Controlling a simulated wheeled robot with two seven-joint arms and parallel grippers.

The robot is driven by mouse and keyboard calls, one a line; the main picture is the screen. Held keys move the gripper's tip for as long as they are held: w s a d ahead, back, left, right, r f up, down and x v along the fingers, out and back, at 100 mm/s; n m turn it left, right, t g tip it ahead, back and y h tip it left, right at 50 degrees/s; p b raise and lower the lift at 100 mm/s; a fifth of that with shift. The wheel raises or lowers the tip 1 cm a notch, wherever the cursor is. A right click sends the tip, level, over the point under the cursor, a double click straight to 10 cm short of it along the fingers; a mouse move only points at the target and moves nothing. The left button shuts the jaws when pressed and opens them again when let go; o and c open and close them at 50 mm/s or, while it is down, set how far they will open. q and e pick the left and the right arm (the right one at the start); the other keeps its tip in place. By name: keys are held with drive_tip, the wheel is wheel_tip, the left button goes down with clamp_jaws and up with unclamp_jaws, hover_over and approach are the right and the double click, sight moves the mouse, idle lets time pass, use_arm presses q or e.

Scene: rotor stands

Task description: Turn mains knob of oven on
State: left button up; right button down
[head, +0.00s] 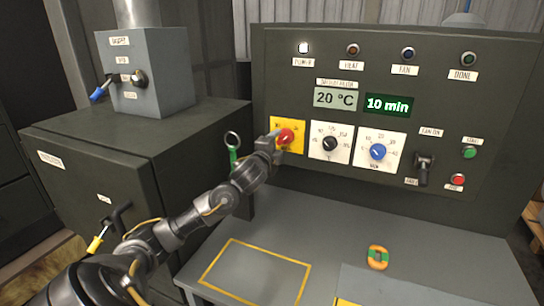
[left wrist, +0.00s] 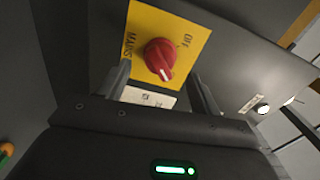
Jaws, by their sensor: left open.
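The mains knob (head: 286,136) is red and sits on a yellow plate (head: 296,149) at the left of the oven's control panel. The left wrist view shows the knob (left wrist: 160,57) close up, with "OFF" and "MAINS" printed on its plate (left wrist: 143,22). The knob's white pointer mark faces the bottom of that view, away from the "OFF" print. My left gripper (head: 275,141) is at the plate in the head view. In the wrist view its fingers (left wrist: 160,74) are apart, one to each side below the knob; whether they touch it cannot be told. My right gripper is out of view.
The white power lamp (head: 303,48) looks lit, and displays read 20 °C (head: 336,98) and 10 min (head: 388,104). A grey cabinet (head: 150,150) stands left. An orange-green object (head: 377,257) lies on the bench.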

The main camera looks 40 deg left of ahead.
use_arm(q)
drive_tip(key=b+v, duration=0.1)
drive_tip(key=v, duration=0.4)
drive_tip(key=shift+s, duration=0.25)
drive_tip(key=shift+d, duration=0.1)
